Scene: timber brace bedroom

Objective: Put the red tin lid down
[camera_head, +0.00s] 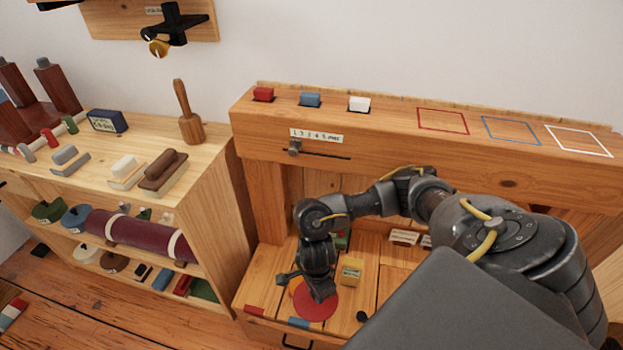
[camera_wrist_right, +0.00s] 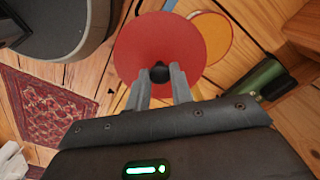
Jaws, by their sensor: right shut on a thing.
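The red tin lid (camera_head: 316,303) is a round disc with a small black knob. It also shows in the wrist view (camera_wrist_right: 150,45). My right gripper (camera_head: 319,291) is above it, with its fingers shut on the knob (camera_wrist_right: 159,74). The lid is over the lower wooden surface of the bench; I cannot tell how high. In the wrist view, a round orange thing with a yellow rim (camera_wrist_right: 217,35) is partly hidden behind the lid. My left gripper is not in view.
A yellow box (camera_head: 350,272) stands right of the lid, and a small black knob (camera_head: 362,316) lies lower right. The ledge above carries red, blue and white blocks (camera_head: 310,99) and empty coloured outlines (camera_head: 511,130). A shelf unit (camera_head: 213,185) stands left. A green cylinder (camera_wrist_right: 264,78) shows in the wrist view.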

